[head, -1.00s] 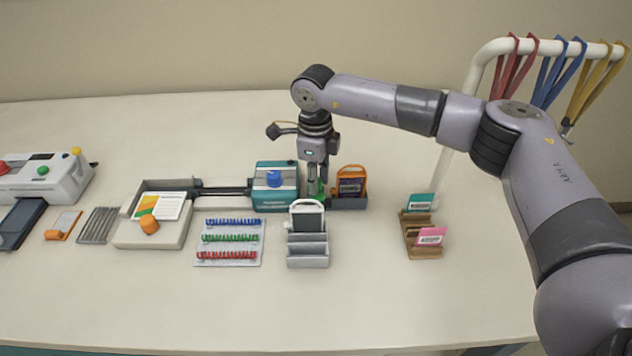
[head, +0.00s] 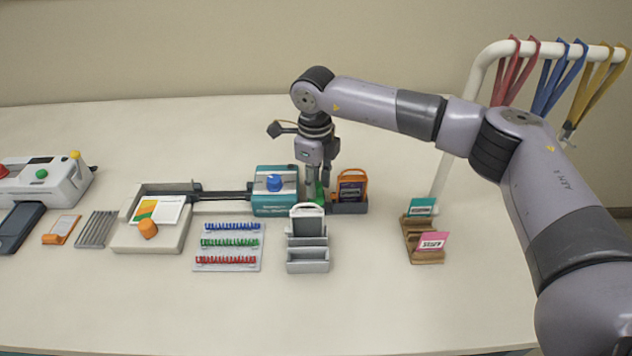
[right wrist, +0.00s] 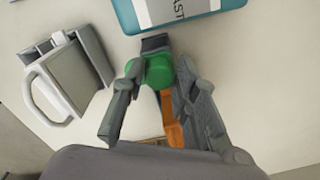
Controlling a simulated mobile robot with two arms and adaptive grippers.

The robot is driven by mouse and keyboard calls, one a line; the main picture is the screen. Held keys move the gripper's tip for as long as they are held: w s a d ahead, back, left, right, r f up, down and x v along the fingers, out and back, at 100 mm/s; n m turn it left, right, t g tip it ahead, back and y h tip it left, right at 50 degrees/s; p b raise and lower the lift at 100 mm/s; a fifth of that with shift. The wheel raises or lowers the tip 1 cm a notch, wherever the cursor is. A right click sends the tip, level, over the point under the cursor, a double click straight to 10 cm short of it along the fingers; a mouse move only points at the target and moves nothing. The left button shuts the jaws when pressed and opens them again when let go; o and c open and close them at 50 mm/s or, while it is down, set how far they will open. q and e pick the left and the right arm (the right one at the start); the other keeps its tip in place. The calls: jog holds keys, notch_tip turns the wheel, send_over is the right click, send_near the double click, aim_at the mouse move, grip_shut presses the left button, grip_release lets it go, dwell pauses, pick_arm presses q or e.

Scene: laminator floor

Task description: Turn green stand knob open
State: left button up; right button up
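The green stand knob (right wrist: 160,71) is a rounded green piece low beside the small dark stand (right wrist: 156,43). In the head view only a little of the green knob (head: 320,192) shows beneath my right gripper (head: 320,190). My right gripper points down there. In the right wrist view its two fingers (right wrist: 158,68) stand on either side of the knob and appear to touch it. An orange-framed card (head: 351,186) stands in the dark stand (head: 348,208) just right of the fingers. My left gripper is not in view.
A teal box with a blue knob (head: 274,183) stands close left of the gripper. A grey holder with a white-framed card (head: 307,266) is just in front. A wooden card stand (head: 423,255) is to the right. The front table is clear.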

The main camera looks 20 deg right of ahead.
jog(key=o, duration=0.3)
jog(key=shift+f, duration=0.1)
jog(key=shift+o, duration=0.2)
notch_tip(320, 180, up, 12)
jog(key=shift+s, duration=0.15)
jog(key=shift+a, duration=0.1)
